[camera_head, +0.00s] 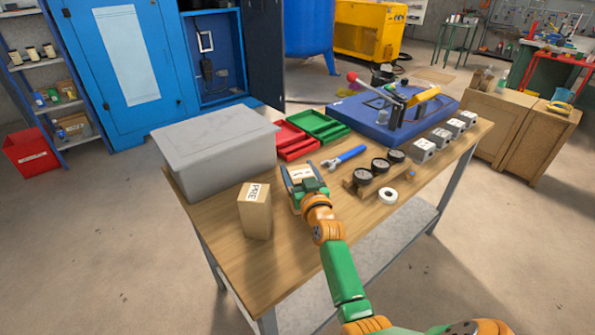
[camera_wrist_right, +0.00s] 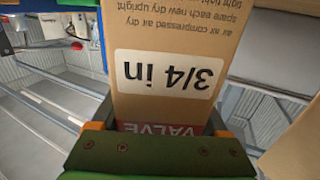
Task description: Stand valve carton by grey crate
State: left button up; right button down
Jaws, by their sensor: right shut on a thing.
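My right gripper (camera_head: 300,176) is shut on the valve carton (camera_head: 301,173), a brown box that shows as a small patch between the fingers. In the right wrist view the valve carton (camera_wrist_right: 175,75) fills the middle, with a white "3/4 in" label and a red "VALVE" strip, both upside down in that picture. The grey crate (camera_head: 215,145) stands on the left end of the workbench, to the left of my right gripper. The gripper hides the carton's lower part, so I cannot tell whether it touches the bench. My left gripper is not in view.
Another brown carton (camera_head: 256,213) stands upright in front of the grey crate, left of my gripper.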

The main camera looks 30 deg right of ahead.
grip_release()
jog(key=p+v, duration=0.1)
jog(key=v, duration=1.1)
jog(key=shift+r, duration=0.15)
